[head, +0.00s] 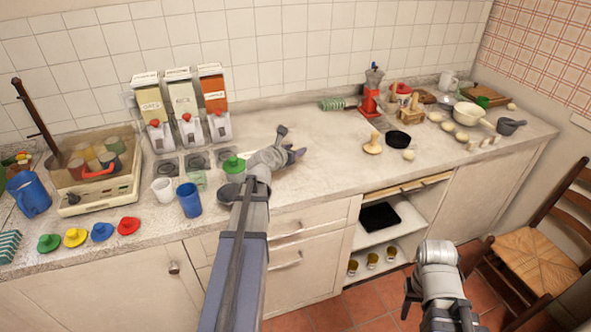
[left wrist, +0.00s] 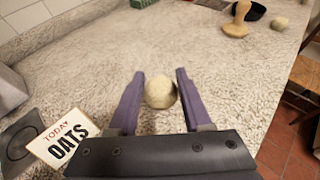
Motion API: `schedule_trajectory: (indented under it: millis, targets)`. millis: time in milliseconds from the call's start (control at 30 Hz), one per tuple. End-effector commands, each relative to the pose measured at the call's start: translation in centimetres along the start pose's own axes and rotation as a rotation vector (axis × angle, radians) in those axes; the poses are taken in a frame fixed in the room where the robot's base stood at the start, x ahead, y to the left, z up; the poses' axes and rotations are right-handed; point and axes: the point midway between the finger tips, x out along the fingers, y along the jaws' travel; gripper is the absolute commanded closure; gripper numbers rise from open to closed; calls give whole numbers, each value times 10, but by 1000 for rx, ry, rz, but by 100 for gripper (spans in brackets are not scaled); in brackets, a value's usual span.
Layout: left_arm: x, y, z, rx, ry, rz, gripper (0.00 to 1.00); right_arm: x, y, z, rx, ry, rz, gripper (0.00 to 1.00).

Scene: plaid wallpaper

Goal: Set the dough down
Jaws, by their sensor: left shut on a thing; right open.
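A pale dough ball (left wrist: 160,92) sits between the purple fingers of my left gripper (left wrist: 158,88) in the left wrist view. The gripper is shut on it. In the head view my left gripper (head: 293,154) is low over the middle of the counter (head: 330,180), and the dough in it cannot be made out. I cannot tell whether the dough touches the counter. My right gripper (head: 411,303) is open and empty, low in front of the cabinets. Several other dough balls lie at the right, one (head: 408,155) near a dark bowl (head: 397,139).
A chair (head: 540,240) stands at right.

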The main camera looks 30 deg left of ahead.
Motion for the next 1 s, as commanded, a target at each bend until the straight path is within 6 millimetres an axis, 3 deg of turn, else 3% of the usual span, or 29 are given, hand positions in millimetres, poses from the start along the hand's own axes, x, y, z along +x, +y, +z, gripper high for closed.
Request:
schedule_trajectory:
  millis: [33, 100, 367, 700, 1000]
  targets:
    - [7, 0, -16, 0, 0, 0, 100, 17, -2, -1, 0, 0, 0, 50]
    - [9, 0, -23, 0, 0, 0, 100, 24, -2, -1, 0, 0, 0, 50]
    - [10, 0, -25, 0, 0, 0, 100, 27, -3, -2, 0, 0, 0, 50]
    - [24, 0, -59, 0, 0, 0, 100, 63, -6, -4, -1, 0, 0, 50]
    - [24, 0, -58, 0, 0, 0, 100, 62, -6, -4, -1, 0, 0, 50]
